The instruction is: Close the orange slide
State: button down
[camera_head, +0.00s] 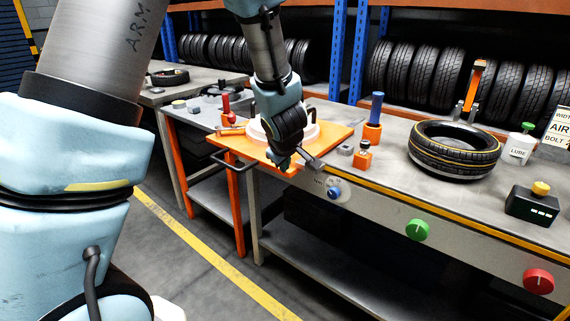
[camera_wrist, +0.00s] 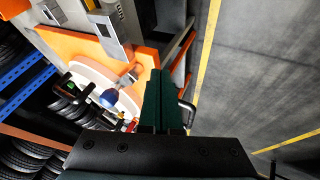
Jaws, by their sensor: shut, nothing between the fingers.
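The orange slide (camera_head: 335,133) is a flat orange plate at the gap between two benches, with a white round piece (camera_head: 256,131) on it. Its front part sticks out past the bench edge, and a black bar handle (camera_head: 216,158) is at its front left. The handle also shows in the wrist view (camera_wrist: 188,110), right of my fingers. My gripper (camera_head: 279,164) is over the slide's front part, with fingers together and empty. It also shows in the wrist view (camera_wrist: 165,75). My wrist hides part of the slide and the white piece; I cannot tell whether the fingers touch the slide.
The bench to the right holds a blue-handled tool (camera_head: 376,108), a tyre (camera_head: 454,149) and a lube bottle (camera_head: 519,146). A red-handled tool (camera_head: 226,106) stands left of my gripper. Green (camera_head: 417,230) and red (camera_head: 538,280) buttons are on the bench front. The floor in front is clear.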

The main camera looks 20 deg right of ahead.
aim_at(293, 168)
jog(key=w+d+f, duration=0.1)
jog(key=w+d+p, duration=0.1)
jog(key=shift+w+d+f+p, duration=0.3)
jog(key=shift+f, duration=0.1)
jog(key=shift+w+d+f+p, duration=0.15)
jog(key=shift+w+d+p, duration=0.3)
jog(key=shift+d, duration=0.35)
jog(key=shift+w+d, duration=0.1)
